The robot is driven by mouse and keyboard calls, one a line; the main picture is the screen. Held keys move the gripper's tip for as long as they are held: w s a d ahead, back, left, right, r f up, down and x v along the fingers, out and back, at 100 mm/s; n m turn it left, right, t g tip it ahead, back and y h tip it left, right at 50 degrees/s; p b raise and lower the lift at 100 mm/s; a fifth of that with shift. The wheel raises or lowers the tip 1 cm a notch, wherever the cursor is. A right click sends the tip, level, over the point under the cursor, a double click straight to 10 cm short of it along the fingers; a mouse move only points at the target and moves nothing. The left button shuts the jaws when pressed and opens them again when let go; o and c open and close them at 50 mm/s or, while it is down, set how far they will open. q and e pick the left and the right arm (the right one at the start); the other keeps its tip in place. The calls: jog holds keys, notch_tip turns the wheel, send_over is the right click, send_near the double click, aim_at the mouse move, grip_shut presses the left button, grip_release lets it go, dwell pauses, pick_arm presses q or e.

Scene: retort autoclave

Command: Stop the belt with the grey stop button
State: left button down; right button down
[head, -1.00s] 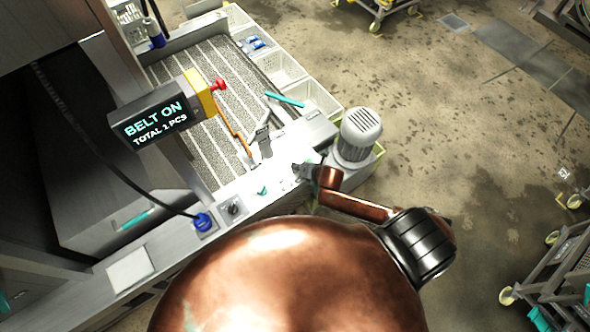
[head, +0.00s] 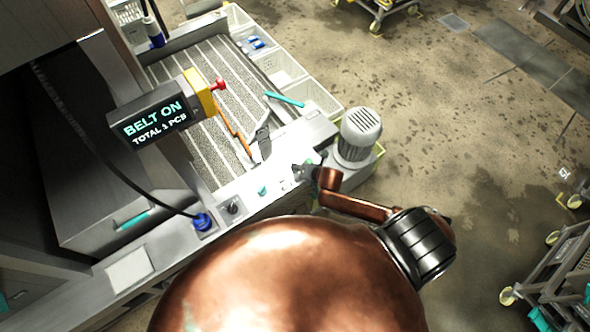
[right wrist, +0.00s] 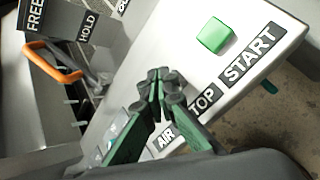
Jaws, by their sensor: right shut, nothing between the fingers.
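My right gripper (head: 303,171) is over the control panel (head: 240,200) at the near end of the belt (head: 215,100). In the right wrist view its fingers (right wrist: 160,78) are shut and empty. They cover the panel spot beside the partly hidden STOP label (right wrist: 203,99). The grey stop button is not visible; whether the fingertips touch it I cannot tell. The green button (right wrist: 215,35) shows clear of the fingers, beside the START label (right wrist: 249,56). The display (head: 155,118) reads BELT ON. My left gripper is not in view.
A red mushroom button (head: 218,84) on a yellow box stands beside the display. A grey motor (head: 358,135) stands right of the gripper. White bins (head: 285,70) line the belt's right side. An orange handle (right wrist: 55,62) is left of the fingers.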

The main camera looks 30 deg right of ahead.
jog(key=shift+f+b, duration=0.3)
jog(key=shift+f, duration=0.25)
dwell(0.6)
dwell(0.4)
jog(key=shift+r+p, duration=0.95)
jog(key=shift+p, duration=0.05)
jog(key=shift+r, duration=0.1)
notch_tip(320, 180, up, 5)
jog(key=p, duration=0.5)
dwell(0.4)
